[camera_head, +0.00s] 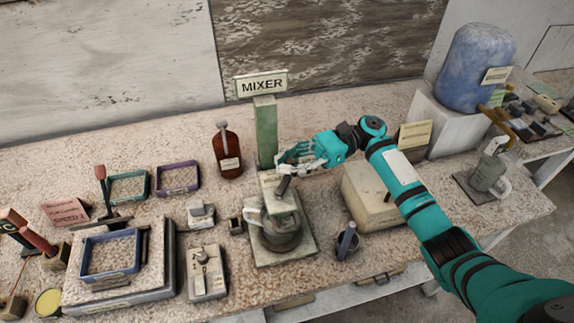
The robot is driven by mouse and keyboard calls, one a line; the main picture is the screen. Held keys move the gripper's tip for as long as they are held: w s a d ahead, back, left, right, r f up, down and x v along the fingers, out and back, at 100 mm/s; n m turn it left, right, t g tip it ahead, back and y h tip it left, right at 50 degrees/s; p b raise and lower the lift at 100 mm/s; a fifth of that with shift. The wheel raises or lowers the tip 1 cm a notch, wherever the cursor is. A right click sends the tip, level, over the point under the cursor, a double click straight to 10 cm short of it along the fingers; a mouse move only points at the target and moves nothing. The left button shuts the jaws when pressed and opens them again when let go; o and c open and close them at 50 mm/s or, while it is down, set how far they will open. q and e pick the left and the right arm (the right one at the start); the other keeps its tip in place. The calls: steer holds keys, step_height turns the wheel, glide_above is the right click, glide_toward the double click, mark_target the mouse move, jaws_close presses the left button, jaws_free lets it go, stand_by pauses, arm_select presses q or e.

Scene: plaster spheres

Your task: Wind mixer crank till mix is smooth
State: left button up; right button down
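The mixer (265,135) stands mid-bench, a green post with a MIXER sign (262,83) on top. Its head (273,206) sits over a grey jug (280,238) with a pale handle, on a square base (298,251). A short dark grip, seemingly the crank handle (284,187), sticks up from the head. My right gripper (291,164) reaches in from the right, its fingers just above and beside this handle. Whether they touch or close on it cannot be told. The mix inside the jug is hidden. My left gripper is out of view.
A red-brown bottle (227,152) stands left of the post. A beige box (372,194) and a small grey cup (347,243) are at the right. A scale with a blue tray (110,254) and several small trays fill the left. A blue barrel (474,70) stands at the back right.

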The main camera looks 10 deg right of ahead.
steer(key=shift+w+r+n+g+b, duration=0.2)
steer(key=shift+w+n+g+b, duration=0.15)
steer(key=shift+n+g+b, duration=0.2)
stand_by(1.9)
stand_by(0.7)
steer(key=c, duration=1.2)
jaws_free()
steer(key=shift+w+d+f, duration=0.15)
steer(key=shift+f, duration=0.1)
steer(key=shift+o, duration=0.2)
steer(key=shift+s, duration=0.2)
steer(key=v, duration=0.8)
steer(key=shift+w+r, duration=0.1)
steer(key=shift+w, duration=0.05)
